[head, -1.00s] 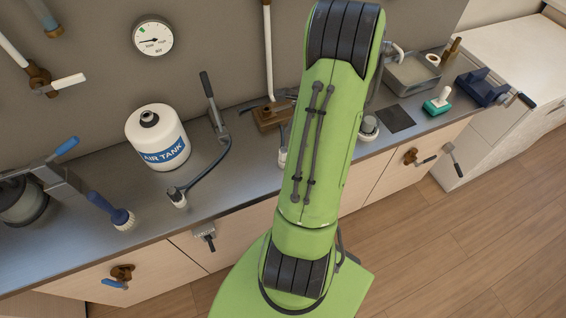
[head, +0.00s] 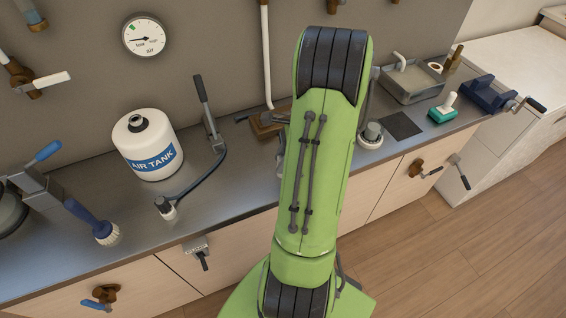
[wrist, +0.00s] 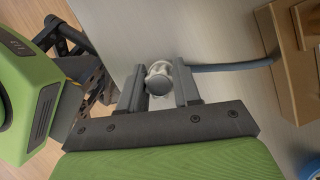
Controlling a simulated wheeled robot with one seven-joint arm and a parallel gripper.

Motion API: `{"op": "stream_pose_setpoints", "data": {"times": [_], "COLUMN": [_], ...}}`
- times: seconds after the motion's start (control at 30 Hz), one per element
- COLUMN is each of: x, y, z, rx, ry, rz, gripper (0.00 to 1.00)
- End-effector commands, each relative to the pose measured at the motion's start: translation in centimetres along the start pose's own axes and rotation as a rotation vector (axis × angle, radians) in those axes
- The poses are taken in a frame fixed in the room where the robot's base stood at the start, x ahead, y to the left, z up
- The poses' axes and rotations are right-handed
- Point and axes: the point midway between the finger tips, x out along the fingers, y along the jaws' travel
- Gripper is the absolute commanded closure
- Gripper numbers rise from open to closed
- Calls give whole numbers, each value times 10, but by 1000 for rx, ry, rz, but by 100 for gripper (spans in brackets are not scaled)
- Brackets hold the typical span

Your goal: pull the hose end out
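In the wrist view my gripper (wrist: 160,84) has its two grey fingers on either side of a pale, round hose end (wrist: 159,72) with a grey cap. The fingers look closed onto it, with almost no gap on either side. A blue-grey hose (wrist: 235,67) runs from behind the right finger to a brown block (wrist: 288,65). What lies under the hose end is hidden. In the head view my green arm covers the gripper and most of this spot. The brown block (head: 266,124) shows left of the arm.
Left on the counter (head: 232,175) stand a white air tank (head: 148,157), a lever (head: 208,110) with a dark hose, its fitting (head: 166,208) and a blue brush (head: 95,222). Right of my arm are a round fitting (head: 371,135), a dark mat (head: 401,124) and a sink (head: 412,84).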

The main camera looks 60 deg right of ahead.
Motion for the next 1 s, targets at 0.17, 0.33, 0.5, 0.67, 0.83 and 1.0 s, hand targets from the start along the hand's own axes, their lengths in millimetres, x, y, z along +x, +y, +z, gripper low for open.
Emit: {"op": "stream_pose_setpoints", "data": {"times": [0.17,0.33,0.5,0.67,0.83,1.0], "x": [0,0,-1,-3,-5,-7], "y": [0,0,0,0,0,0], "z": [0,0,0,1,2,3], "rx": [1,1,1,1,1,1], "ry": [0,0,0,0,0,0], "rz": [1,1,1,1,1,1], "gripper": [97,100,100,100,100,100]}}
